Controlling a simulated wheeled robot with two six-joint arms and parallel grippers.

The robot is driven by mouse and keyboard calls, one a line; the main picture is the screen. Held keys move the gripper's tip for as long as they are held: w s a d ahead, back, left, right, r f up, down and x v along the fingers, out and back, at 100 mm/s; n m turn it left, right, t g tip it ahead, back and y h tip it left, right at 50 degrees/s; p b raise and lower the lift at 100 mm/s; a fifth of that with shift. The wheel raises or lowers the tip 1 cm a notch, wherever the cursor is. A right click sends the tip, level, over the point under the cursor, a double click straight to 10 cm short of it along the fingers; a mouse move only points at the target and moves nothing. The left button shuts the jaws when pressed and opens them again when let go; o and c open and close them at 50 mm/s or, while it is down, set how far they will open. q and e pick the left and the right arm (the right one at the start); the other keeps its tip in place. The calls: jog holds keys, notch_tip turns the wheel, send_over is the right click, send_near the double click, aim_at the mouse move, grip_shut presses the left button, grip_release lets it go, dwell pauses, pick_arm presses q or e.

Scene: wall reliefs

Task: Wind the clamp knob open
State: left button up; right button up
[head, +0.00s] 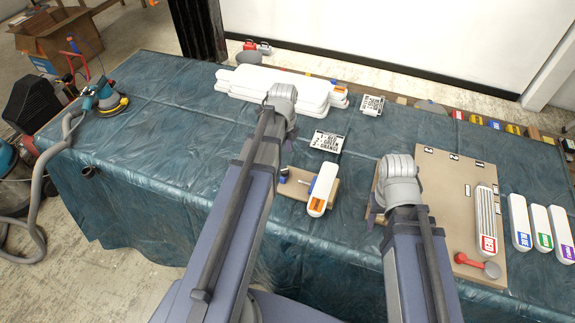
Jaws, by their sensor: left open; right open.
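A small wooden board (292,190) lies on the covered table, just right of my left forearm. On it is a white rounded block with an orange label (323,190). A blue part (312,184) sits beside the block, and a small dark blue knob (284,172) is at the board's left end; I take these for the clamp and its knob. My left gripper (290,138) is open, mostly hidden behind its wrist, beyond the knob and apart from it. My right gripper (373,214) is open, partly hidden by its wrist, at the left edge of a larger brown board, right of the clamp.
The larger brown board (440,190) carries a red-labelled white block (485,220) and a red-handled tool (477,262). Black-and-white plates (327,143) and stacked white slabs (265,85) lie farther back. The table's left is mostly clear, with a sander (104,98).

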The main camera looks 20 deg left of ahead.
aim_at(285, 170)
pick_arm(q)
jog(key=shift+f, duration=0.1)
pick_arm(e)
jog(key=shift+f, duration=0.1)
pick_arm(q)
notch_tip(285, 170, down, 8)
jog(key=b, duration=0.8)
pick_arm(e)
notch_tip(285, 170, down, 8)
jog(key=shift+r, duration=0.15)
pick_arm(q)
jog(key=shift+r, duration=0.2)
grip_shut()
